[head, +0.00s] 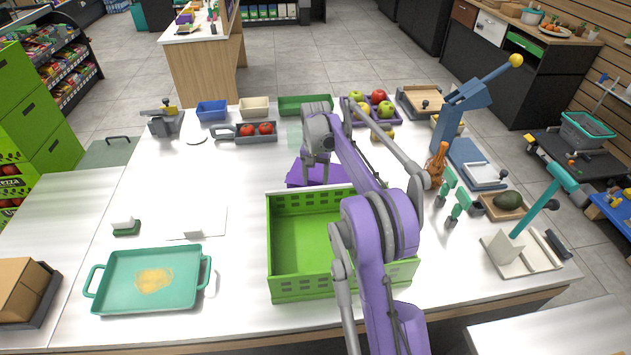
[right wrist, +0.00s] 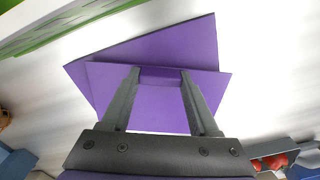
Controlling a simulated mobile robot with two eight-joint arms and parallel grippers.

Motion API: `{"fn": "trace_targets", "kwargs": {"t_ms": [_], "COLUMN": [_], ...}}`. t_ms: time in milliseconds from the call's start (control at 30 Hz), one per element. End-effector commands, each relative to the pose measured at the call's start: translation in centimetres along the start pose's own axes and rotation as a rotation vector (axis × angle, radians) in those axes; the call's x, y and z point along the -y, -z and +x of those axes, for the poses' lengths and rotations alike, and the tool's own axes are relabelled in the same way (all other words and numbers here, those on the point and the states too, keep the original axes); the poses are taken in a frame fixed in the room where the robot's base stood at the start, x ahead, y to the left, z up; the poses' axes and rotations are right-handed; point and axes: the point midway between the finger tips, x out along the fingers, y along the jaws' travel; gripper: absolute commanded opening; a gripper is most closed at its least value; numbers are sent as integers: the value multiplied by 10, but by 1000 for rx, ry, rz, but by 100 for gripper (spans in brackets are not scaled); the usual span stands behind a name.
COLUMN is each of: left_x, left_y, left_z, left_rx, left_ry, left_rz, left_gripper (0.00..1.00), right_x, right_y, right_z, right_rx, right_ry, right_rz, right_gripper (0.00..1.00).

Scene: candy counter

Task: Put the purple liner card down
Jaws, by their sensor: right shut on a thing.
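The purple liner card (head: 298,178) shows in the head view just behind the green crate, partly hidden by my right arm. My right gripper (head: 318,158) is over it, pointing down. In the right wrist view the gripper (right wrist: 160,73) is shut on the purple card (right wrist: 155,105), its two fingers on a raised purple part between them. A second flat purple piece (right wrist: 165,48) shows beyond and under it, turned at an angle. I cannot tell whether the held card touches it or the counter. My left gripper is not in view.
The green crate (head: 284,291) stands in front of the card. A teal tray (head: 107,301) lies front left, and a pan with tomatoes (head: 268,138) stands behind. A purple fruit tray (head: 396,118) is at the back right. The counter's left middle is mostly clear.

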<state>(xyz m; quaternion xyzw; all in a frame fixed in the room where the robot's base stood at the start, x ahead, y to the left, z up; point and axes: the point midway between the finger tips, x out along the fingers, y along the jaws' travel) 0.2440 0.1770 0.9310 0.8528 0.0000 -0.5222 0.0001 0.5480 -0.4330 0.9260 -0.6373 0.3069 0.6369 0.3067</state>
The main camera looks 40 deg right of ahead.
Motion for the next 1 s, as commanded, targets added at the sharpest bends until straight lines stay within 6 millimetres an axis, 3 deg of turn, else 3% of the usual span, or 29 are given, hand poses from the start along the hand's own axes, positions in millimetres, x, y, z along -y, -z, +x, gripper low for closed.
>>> {"fn": "trace_targets", "kwargs": {"t_ms": [433,467,600,1000], "left_x": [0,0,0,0], "left_y": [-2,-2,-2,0], "left_z": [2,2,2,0], "left_rx": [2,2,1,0], "left_ry": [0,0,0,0], "left_rz": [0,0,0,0], "left_gripper": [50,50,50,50], "right_x": [0,0,0,0], "right_y": [0,0,0,0], "right_z": [13,12,11,2], "right_rx": [0,0,0,0], "right_ry": [0,0,0,0], "right_rz": [-1,-1,-1,-1], "right_gripper": [8,66,91,91]}}
